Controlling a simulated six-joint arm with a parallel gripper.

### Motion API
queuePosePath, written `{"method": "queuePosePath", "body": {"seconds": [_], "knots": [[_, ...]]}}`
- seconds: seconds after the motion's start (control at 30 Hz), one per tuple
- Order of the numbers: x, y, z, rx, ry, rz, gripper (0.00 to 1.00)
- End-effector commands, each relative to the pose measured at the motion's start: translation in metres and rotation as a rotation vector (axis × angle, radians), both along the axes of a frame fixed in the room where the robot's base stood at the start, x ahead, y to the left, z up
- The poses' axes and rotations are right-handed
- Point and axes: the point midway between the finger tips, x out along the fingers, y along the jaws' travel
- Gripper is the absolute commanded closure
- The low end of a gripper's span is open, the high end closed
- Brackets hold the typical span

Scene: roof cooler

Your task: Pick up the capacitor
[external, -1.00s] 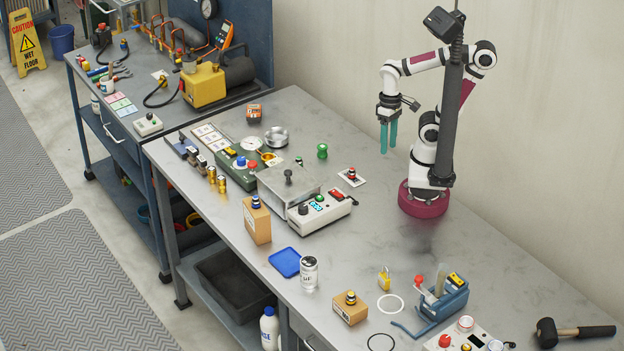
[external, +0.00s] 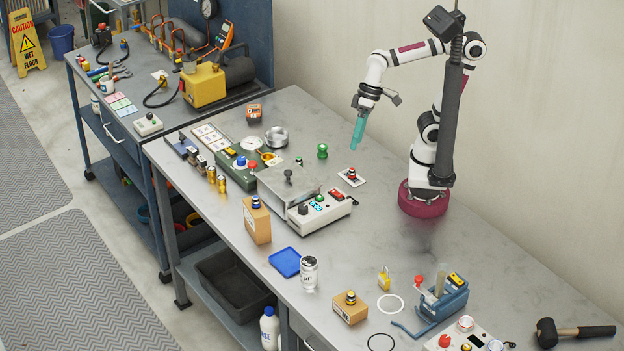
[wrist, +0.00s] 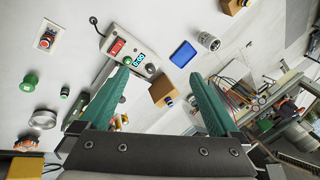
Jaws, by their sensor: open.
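The capacitor appears to be the silver cylinder with a white, dark-printed label (external: 309,275), standing upright on the bench just right of the blue tray. It also shows in the wrist view (wrist: 209,42), at the upper right, beyond the fingertips. My gripper (external: 357,138) has teal fingers and hangs tilted in the air above the back of the bench, well behind and above the capacitor. In the wrist view my gripper (wrist: 160,72) has its fingers wide apart with nothing between them.
The blue tray (external: 285,262) and a cardboard box (external: 257,222) stand left of the capacitor. Another small box (external: 350,309) is to its right. A white device with a red switch and display (external: 318,212) lies behind. The bench between the capacitor and my base is mostly clear.

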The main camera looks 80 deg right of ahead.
Motion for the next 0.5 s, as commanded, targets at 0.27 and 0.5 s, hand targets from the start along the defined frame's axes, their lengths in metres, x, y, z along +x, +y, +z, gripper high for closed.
{"method": "queuePosePath", "body": {"seconds": [0.27,0.5], "knots": [[0.097,0.157,0.038,0.228,-0.456,0.209,0.02],[0.132,0.270,0.038,0.159,-0.822,0.109,0.02]]}}
